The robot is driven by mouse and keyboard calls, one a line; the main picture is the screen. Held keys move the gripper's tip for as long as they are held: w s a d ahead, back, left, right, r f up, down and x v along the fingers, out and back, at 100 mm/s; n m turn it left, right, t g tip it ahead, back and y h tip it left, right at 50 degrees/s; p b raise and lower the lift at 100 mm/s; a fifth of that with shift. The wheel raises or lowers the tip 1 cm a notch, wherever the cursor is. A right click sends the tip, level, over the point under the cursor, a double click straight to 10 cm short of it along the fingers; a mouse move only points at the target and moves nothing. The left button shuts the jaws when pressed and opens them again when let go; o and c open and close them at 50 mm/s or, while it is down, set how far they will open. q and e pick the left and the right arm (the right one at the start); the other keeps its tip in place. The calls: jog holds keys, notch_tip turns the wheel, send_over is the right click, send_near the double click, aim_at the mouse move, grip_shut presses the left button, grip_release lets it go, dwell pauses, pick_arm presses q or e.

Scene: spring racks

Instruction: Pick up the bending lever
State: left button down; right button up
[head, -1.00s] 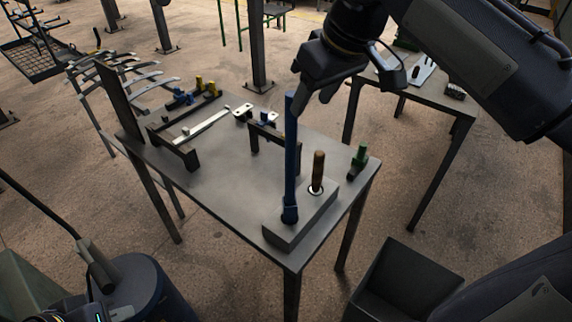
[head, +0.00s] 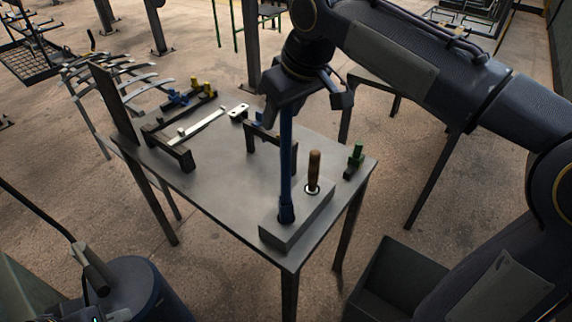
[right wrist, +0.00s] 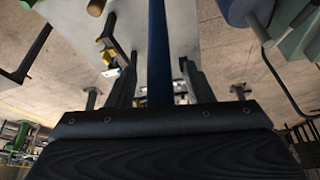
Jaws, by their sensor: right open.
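The bending lever, a long dark blue bar (head: 286,165), stands upright with its foot on a grey block (head: 275,236) at the table's near corner. It also shows in the right wrist view (right wrist: 158,50). My right gripper (head: 303,108) is at the lever's upper end, pointing down. In the right wrist view my right gripper (right wrist: 160,75) is open, with one finger on each side of the lever and a gap on both sides. The lever's top is hidden behind the gripper. I do not see my left gripper.
A brown-handled pin (head: 314,168) stands in the block close beside the lever. A green-topped tool (head: 355,158) lies at the right table edge. A dark bracket (head: 268,143) stands behind the lever. The table's middle (head: 228,185) is clear.

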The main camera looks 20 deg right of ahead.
grip_shut()
jog(key=shift+r, duration=0.1)
dwell(1.2)
